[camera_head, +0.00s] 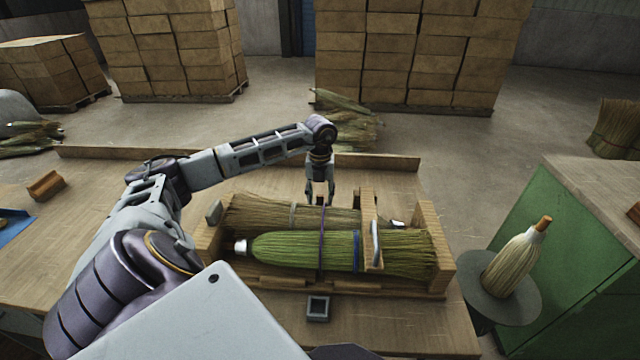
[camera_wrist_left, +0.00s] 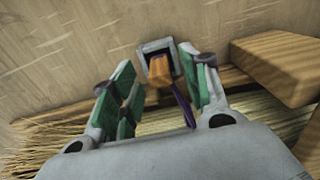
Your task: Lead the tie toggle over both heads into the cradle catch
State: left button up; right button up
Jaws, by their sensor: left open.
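Two broom heads lie side by side in the wooden cradle (camera_head: 436,215): a green one (camera_head: 300,252) in front and a tan one (camera_head: 255,214) behind. A purple tie (camera_head: 321,245) crosses the green head. In the left wrist view the tie (camera_wrist_left: 183,105) runs to an orange-brown toggle (camera_wrist_left: 159,70) at a square grey holder (camera_wrist_left: 154,46); whether it is seated there I cannot tell. My left gripper (camera_head: 320,200) points down behind the tan head, its open fingers (camera_wrist_left: 157,66) on either side of the toggle, contact unclear. A square grey catch (camera_head: 318,308) at the front looks empty. My right gripper is not visible.
A wooden upright (camera_head: 368,215) and a grey paddle (camera_head: 376,243) stand near the heads' right part. A low ledge (camera_head: 390,163) edges the table's back. At right, a broom head (camera_head: 515,262) stands on a round grey plate (camera_head: 510,300). The front table is mostly clear.

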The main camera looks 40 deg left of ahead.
pick_arm(q)
notch_tip(320, 180, up, 10)
dwell(0.6)
dwell(0.6)
